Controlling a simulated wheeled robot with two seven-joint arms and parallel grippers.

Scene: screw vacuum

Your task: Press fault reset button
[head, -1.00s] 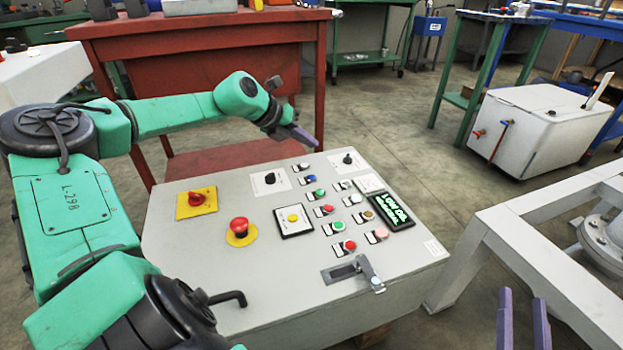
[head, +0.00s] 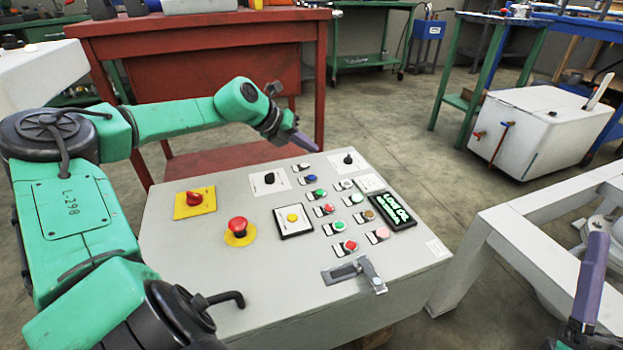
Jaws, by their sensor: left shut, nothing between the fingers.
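The grey control panel (head: 190,265) carries several small round buttons with labels too small to read, so I cannot tell which is the fault reset. They include a blue button (head: 312,180), a green button (head: 319,193), a red button (head: 329,208), a lower green button (head: 338,226), a lower red button (head: 350,245) and a yellow button (head: 292,217) on a framed plate. My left gripper (head: 309,145) is shut and empty, above the panel's back edge, apart from the buttons. My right gripper (head: 593,262) is at the right edge, seen side-on; its finger gap is hidden.
A red emergency-stop knob (head: 238,225) and a red rotary switch (head: 194,198) sit on the panel's left part. A white frame (head: 520,245) stands right; a red table (head: 200,50) stands behind.

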